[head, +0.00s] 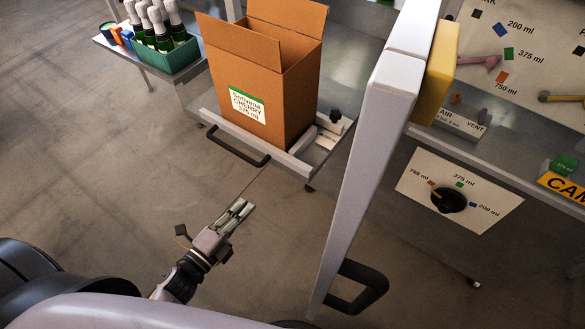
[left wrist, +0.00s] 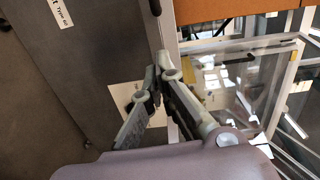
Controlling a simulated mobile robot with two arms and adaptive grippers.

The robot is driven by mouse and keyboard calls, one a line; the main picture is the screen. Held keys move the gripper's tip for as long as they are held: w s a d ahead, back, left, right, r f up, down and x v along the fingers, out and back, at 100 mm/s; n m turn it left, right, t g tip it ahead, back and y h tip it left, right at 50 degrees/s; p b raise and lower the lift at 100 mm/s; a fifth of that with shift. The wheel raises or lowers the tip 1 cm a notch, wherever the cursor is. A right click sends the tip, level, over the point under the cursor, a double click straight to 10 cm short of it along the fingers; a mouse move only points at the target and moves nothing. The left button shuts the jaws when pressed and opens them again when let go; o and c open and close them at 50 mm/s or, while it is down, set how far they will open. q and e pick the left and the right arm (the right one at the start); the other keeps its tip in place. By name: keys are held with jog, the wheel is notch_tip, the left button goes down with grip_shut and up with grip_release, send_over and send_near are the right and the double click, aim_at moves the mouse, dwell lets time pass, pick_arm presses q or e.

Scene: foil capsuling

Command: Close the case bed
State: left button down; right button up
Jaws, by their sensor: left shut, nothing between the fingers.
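The case bed (head: 290,165) is a pale metal frame with a black bar handle (head: 235,146) on its front side. An open-topped cardboard carton (head: 262,95), labelled cherry 375 ml, stands upright on it. A black knob (head: 336,116) and pale blocks sit at the bed's right end. My left gripper (head: 243,208) is shut and empty, below and in front of the handle and apart from it. In the left wrist view its fingers (left wrist: 160,62) come together, with brown board (left wrist: 225,12) at the top. My right gripper is not in view.
A tall white-framed panel with a black handle (head: 358,287) stands right of my left gripper. A green crate of bottles (head: 170,62) stands at the back left. A dial plate (head: 458,193) and signs are at the right. Floor around the gripper is clear.

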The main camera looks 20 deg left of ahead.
pick_arm(q)
jog(key=r, duration=0.1)
jog(key=p, duration=0.3)
send_near(284, 162)
jog(key=shift+m, duration=0.3)
jog(key=x, duration=0.6)
jog(key=shift+w, duration=0.1)
jog(key=shift+w+d, duration=0.15)
jog(key=shift+w, duration=0.3)
jog(key=shift+f, duration=0.1)
